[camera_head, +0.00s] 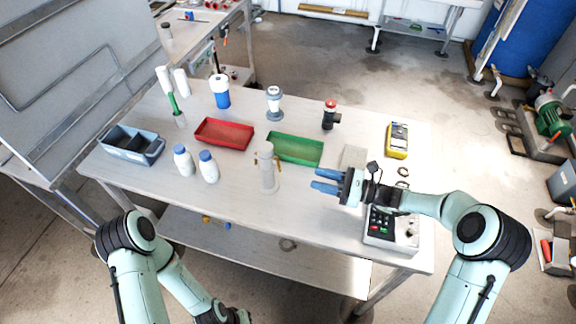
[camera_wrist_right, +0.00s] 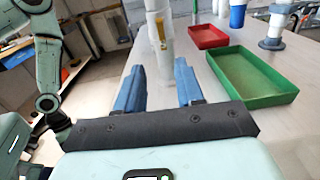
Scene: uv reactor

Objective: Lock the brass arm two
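A pale upright cylinder (camera_head: 268,172) with short tan side arms near its top stands near the table's front edge. In the right wrist view the cylinder (camera_wrist_right: 156,12) rises beyond the fingers, with a narrow brass-coloured piece (camera_wrist_right: 161,30) on it. I cannot tell which brass arm is number two or whether it is locked. My right gripper (camera_head: 315,179) is right of the cylinder, its blue fingers pointing at it. The fingers are apart and empty in the right wrist view (camera_wrist_right: 160,66). My left gripper (camera_head: 228,316) is low at the bottom edge, its fingers not clear.
A green tray (camera_head: 296,149) and a red tray (camera_head: 224,134) lie behind the cylinder. Two white bottles (camera_head: 209,168) stand left of it. A control box (camera_head: 392,232) sits under my right forearm, and a yellow meter (camera_head: 397,141) lies at the right.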

